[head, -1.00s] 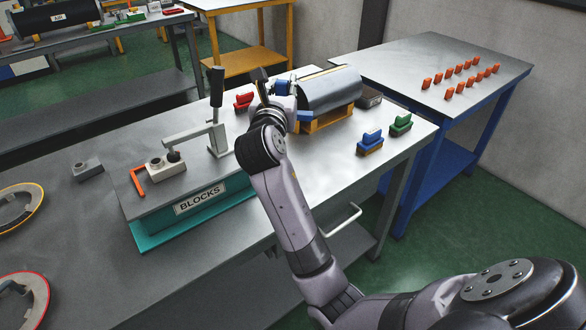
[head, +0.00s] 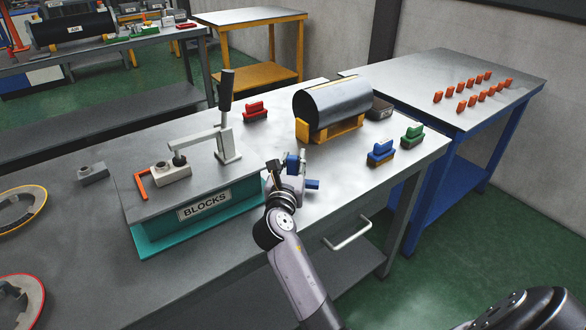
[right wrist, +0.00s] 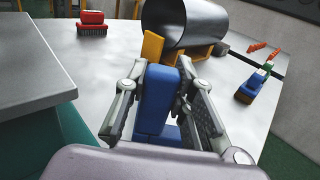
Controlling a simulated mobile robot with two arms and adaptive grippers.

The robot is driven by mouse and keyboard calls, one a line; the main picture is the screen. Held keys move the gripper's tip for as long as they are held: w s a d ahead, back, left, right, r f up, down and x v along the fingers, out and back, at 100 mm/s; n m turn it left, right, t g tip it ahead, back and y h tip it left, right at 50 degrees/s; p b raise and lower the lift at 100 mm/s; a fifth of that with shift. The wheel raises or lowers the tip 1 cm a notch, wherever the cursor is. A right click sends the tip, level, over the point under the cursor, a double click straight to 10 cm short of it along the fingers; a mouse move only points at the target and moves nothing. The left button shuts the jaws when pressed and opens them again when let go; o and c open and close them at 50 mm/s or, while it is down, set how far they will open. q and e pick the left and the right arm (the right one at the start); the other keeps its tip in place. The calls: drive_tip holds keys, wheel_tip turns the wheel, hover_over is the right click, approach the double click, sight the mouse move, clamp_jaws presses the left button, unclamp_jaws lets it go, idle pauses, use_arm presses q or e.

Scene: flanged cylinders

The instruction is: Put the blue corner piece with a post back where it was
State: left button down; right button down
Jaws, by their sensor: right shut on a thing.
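The blue corner piece (head: 312,184) is held in my right gripper (head: 287,168), above the front part of the workbench, just right of the BLOCKS stand. In the right wrist view the blue piece (right wrist: 155,103) stands upright between the two fingers, which are shut on it; its lower part is partly hidden by the gripper. The grey cylinder (head: 331,100) lies on a yellow-orange cradle (head: 338,131) behind the gripper, apart from the piece. A yellow corner piece (head: 302,131) stands at the cradle's near left. My left gripper is not in view.
The BLOCKS stand (head: 190,215) with a lever clamp (head: 222,140) is left of the gripper. Red (head: 255,111), blue (head: 380,154) and green (head: 412,138) brushes stand on the bench. A dark grey block (head: 380,108) is behind the cradle.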

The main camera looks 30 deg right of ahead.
drive_tip(key=shift+f, duration=0.6)
drive_tip(key=shift+f, duration=0.15)
drive_tip(key=c, duration=1.3)
unclamp_jaws()
drive_tip(key=shift+c, duration=0.2)
